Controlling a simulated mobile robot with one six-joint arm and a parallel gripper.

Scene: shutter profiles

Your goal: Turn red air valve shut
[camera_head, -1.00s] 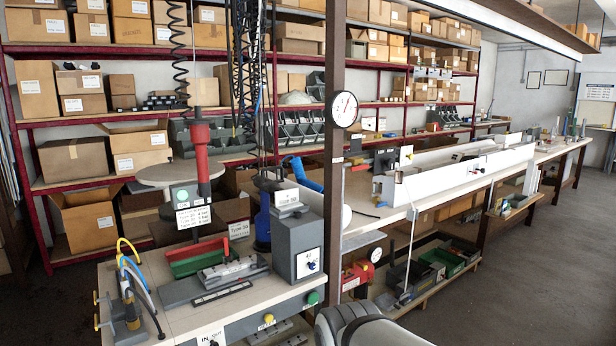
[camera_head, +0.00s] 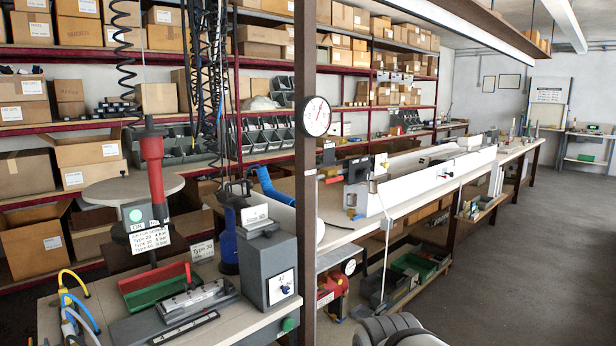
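A small red part (camera_head: 333,179) sticks out to the right of the brown post, below the round white gauge (camera_head: 313,116). It may be the red air valve, but it is too small to tell its handle position. My gripper is not in view. Only a grey rounded part, likely of my arm, shows at the bottom edge.
The brown post (camera_head: 306,220) stands upright in front. The near bench (camera_head: 65,313) holds a grey box (camera_head: 268,272), a metal fixture (camera_head: 190,303) and hoses. A red-handled tool (camera_head: 152,165) hangs above it. Open grey floor (camera_head: 510,290) lies to the right.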

